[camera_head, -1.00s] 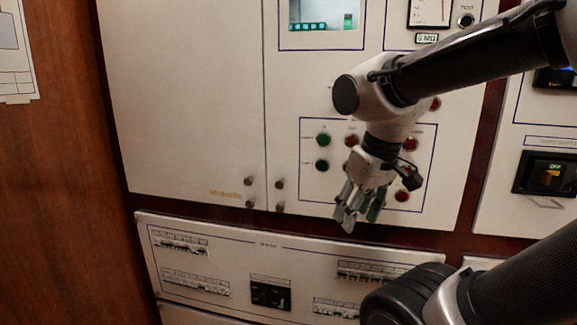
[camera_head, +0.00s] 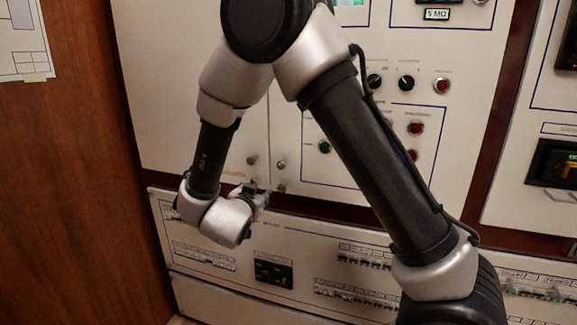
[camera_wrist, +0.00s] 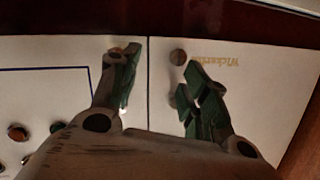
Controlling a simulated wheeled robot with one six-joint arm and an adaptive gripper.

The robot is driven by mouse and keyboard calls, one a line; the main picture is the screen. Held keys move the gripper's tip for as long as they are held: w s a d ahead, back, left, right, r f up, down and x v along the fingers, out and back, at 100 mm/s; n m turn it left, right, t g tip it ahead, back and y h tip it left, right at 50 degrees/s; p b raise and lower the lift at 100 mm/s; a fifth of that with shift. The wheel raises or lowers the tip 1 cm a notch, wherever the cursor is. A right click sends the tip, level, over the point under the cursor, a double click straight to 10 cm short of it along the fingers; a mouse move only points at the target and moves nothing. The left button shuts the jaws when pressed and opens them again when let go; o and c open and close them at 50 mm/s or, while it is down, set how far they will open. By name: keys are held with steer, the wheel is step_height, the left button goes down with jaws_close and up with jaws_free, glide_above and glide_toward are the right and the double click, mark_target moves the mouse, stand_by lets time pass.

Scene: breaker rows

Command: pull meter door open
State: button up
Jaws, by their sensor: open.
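Two pale cabinet doors meet at a vertical seam. The right door (camera_head: 315,120) carries meters, knobs and coloured buttons; the left door (camera_head: 150,90) is mostly blank with gold lettering. Small round handles stand beside the seam: two on the right door (camera_head: 281,165), and one showing on the left door (camera_head: 252,160). My gripper (camera_head: 254,192) is low by the seam, partly hidden by my wrist. In the wrist view, my gripper (camera_wrist: 163,65) is open and empty. One handle (camera_wrist: 178,57) shows between its fingers, and another (camera_wrist: 118,53) is partly behind the left finger.
A lower panel (camera_head: 210,232) with breaker rows and a black socket (camera_head: 273,271) lies just below my gripper. A wooden wall (camera_head: 75,170) stands at the left. Another panel (camera_head: 520,165) is at the right.

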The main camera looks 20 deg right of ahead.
mark_target(281, 165)
steer(key=s+d+r+m+h, duration=0.2)
steer(key=d+r+h, duration=0.2)
steer(key=r, duration=0.2)
steer(key=shift+t, duration=0.4)
steer(key=x, duration=0.7)
steer(key=shift+w+d+r, duration=0.1)
steer(key=shift+w+d, duration=0.1)
steer(key=shift+d, duration=0.25)
jaws_close()
